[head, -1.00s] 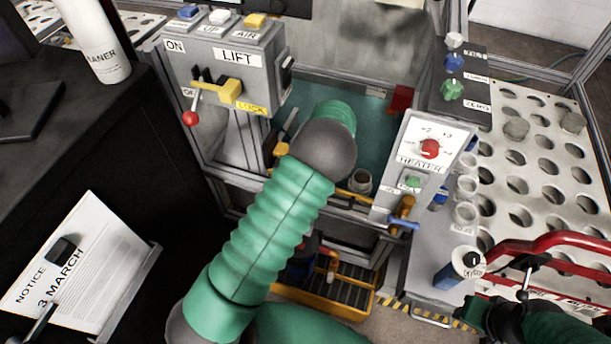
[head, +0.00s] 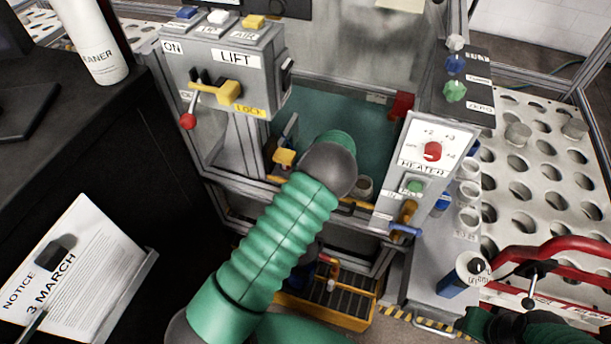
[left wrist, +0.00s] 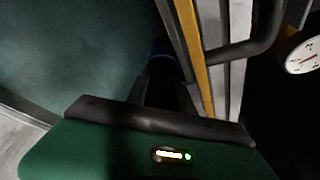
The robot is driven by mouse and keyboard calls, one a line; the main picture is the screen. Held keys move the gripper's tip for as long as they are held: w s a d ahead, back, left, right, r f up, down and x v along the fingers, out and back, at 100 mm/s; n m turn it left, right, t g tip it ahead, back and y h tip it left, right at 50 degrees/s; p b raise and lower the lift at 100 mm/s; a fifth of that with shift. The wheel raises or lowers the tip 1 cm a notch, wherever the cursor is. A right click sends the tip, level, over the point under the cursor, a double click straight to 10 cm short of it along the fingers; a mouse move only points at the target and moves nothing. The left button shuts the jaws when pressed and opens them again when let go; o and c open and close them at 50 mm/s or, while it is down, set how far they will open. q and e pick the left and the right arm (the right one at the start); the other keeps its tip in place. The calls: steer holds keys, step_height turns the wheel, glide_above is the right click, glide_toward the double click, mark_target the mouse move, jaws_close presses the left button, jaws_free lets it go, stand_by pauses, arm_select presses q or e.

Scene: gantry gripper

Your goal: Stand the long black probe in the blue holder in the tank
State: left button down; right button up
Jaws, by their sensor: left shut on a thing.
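The tank (head: 385,130) has a teal floor and lies beyond my left arm in the head view. My left gripper (left wrist: 165,88) is at the tank, but in the head view my arm's dark joint and green sleeve hide it. In the left wrist view its dark fingers are shut on a dark thing, taken as the black probe, whose outline is lost in shadow. A small blue patch (left wrist: 160,50) just beyond the fingers may be the blue holder; contact cannot be told. My right arm shows at the lower right of the head view, its gripper (head: 480,322) dark and unclear.
The lift box (head: 222,82) stands left of the tank, and the heater panel (head: 425,160) stands right. A yellow-edged post (left wrist: 195,50) and dark curved bar (left wrist: 245,45) are close by my left gripper. A red rail (head: 560,245) is by my right arm.

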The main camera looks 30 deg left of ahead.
arm_select(q)
steer(key=shift+d+f, duration=0.1)
steer(key=c, duration=1.1)
jaws_free()
steer(key=shift+s, duration=0.1)
steer(key=p+v, duration=0.3)
steer(key=v, duration=1)
steer(key=s+d+r+m+h, duration=0.1)
steer(key=s+d+r+m, duration=0.1)
steer(key=s+d+m, duration=0.2)
steer(key=s+d+r+m+h, duration=0.1)
steer(key=s+d+m, duration=0.3)
steer(key=s, duration=0.7)
steer(key=s+d+r+m+t+h, duration=0.1)
steer(key=s+d+r+m+h, duration=0.1)
steer(key=s, duration=0.5)
steer(key=d+r+m, duration=0.1)
steer(key=d+m, duration=0.1)
steer(key=m, duration=0.1)
steer(key=shift+s+r, duration=0.15)
steer(key=shift+r, duration=0.15)
